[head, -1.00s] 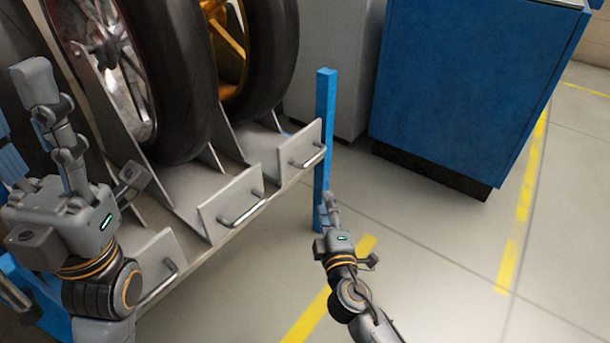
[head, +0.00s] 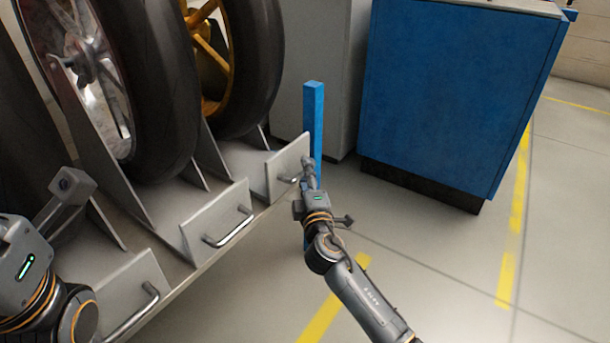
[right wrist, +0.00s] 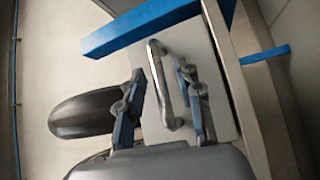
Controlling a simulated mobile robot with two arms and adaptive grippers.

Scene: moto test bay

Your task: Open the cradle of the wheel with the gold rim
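The wheel with the gold rim (head: 213,55) stands in its cradle at the top middle of the head view. The cradle's grey front plate (head: 287,165) carries a metal bar handle (head: 290,180), partly hidden by my right gripper (head: 308,170). In the right wrist view, my right gripper (right wrist: 160,72) is open, with one blue-padded finger on each side of the handle (right wrist: 160,70). I cannot tell whether the fingers touch it. My left gripper (head: 62,200) is at the left edge, partly out of frame; its visible finger is spread, and it holds nothing I can see.
Another wheel, silver-rimmed (head: 90,70), stands left of the gold one. Two more handled front plates (head: 215,220) (head: 130,290) are along the rack. A blue post (head: 313,115) stands close behind my right gripper. A blue cabinet (head: 455,100) is farther right. The floor in front is clear.

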